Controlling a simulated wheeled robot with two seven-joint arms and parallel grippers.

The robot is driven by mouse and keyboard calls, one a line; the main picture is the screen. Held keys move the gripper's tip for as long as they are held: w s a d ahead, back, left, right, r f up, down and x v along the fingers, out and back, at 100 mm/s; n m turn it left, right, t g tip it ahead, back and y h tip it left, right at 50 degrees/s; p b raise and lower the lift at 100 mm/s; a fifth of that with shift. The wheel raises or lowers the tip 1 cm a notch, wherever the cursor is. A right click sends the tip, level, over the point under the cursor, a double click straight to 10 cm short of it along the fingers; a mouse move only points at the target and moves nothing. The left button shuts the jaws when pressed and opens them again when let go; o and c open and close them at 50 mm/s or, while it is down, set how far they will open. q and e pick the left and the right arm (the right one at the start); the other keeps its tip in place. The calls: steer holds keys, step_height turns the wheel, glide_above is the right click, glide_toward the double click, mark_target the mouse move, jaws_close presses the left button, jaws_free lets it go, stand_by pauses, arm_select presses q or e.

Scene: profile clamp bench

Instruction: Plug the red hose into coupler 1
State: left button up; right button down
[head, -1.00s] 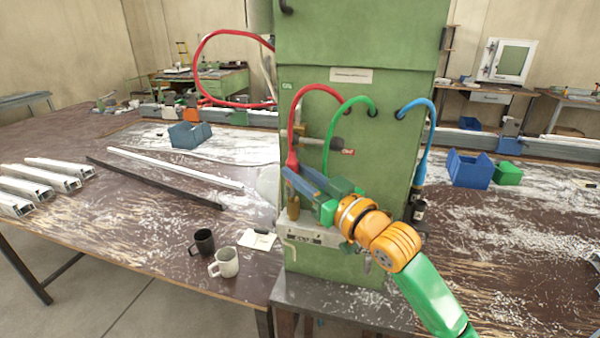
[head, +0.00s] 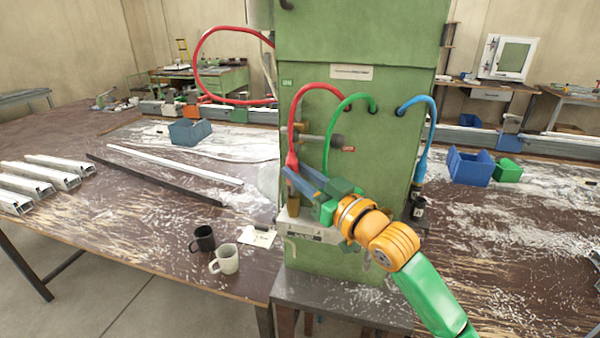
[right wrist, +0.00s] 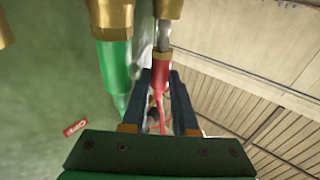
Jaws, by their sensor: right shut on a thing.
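The red hose (head: 304,91) arches from the green cabinet's front down to its red sleeve (head: 292,160). My right gripper (head: 296,182) is shut on the hose end, just below the sleeve's top. In the right wrist view, the red sleeve (right wrist: 162,72) lies between the fingers (right wrist: 166,88). Its silver plug (right wrist: 165,36) points at a brass coupler (right wrist: 168,8) and reaches its mouth; I cannot tell how deep it sits. A brass coupler (head: 293,202) shows below the fingers in the head view. No coupler number is legible. My left gripper is out of view.
A green hose (head: 335,122) runs close beside my gripper, its sleeve (right wrist: 115,70) at a neighbouring brass coupler (right wrist: 110,14). A blue hose (head: 432,125) hangs at the right. A valve handle (head: 320,138) juts out above. Two mugs (head: 229,262) stand on the table at left.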

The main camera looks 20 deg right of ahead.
steer(key=shift+f, duration=0.6)
stand_by(0.8)
steer(key=shift+f, duration=0.35)
steer(key=shift+s+f+b, duration=0.1)
steer(key=shift+f+b, duration=0.6)
stand_by(0.5)
steer(key=c, duration=0.7)
jaws_free()
steer(key=shift+c, duration=0.2)
steer(key=shift+o, duration=0.7)
steer(key=shift+a+r, duration=0.1)
steer(key=shift+a, duration=0.15)
steer(key=shift+d, duration=0.1)
